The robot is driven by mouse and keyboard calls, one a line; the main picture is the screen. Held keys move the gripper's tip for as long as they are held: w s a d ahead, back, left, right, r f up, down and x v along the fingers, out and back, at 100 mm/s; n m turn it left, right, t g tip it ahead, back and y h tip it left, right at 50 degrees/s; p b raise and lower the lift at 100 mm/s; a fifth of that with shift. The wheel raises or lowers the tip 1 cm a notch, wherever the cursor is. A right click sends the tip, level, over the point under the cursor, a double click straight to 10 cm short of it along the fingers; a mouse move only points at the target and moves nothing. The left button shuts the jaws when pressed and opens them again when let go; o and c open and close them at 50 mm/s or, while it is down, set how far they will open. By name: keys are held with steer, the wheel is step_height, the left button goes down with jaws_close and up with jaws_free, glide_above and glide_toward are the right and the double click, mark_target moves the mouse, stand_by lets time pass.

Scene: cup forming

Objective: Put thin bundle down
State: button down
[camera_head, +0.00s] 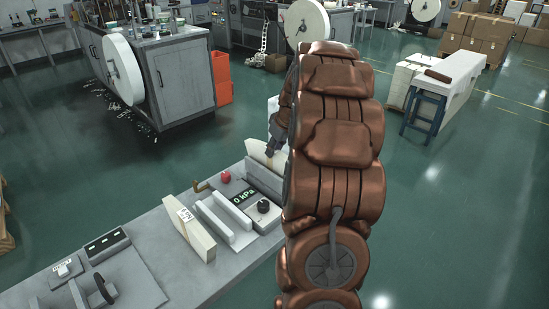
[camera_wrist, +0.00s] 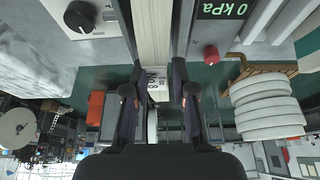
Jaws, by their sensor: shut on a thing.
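A pale cream bundle with a white label is in my gripper (camera_wrist: 158,102). In the wrist view the bundle (camera_wrist: 150,30) runs upward from between the two dark fingers, and grey upright plates stand along both of its sides. In the head view the bundle (camera_head: 256,152) stands on edge at the bench's far end, just behind a grey plate, with my gripper (camera_head: 273,149) at its top right. My arm hides part of this area. A second cream slab with a label (camera_head: 192,228) stands on edge on the bench, apart from my gripper.
The grey bench (camera_head: 190,280) carries a device with a 0 kPa display (camera_head: 243,196), a red knob (camera_head: 226,176), a black knob (camera_head: 264,206) and two light upright plates (camera_head: 225,218). In the wrist view a stack of white round pieces (camera_wrist: 268,110) is at the right.

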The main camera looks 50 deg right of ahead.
mark_target(275, 160)
steer(key=shift+f+p, duration=0.5)
steer(key=shift+f, duration=1.6)
steer(key=shift+f, duration=0.15)
steer(key=c, duration=0.9)
jaws_free()
steer(key=shift+c, duration=0.2)
steer(key=b+v, duration=0.3)
steer(key=v, duration=0.9)
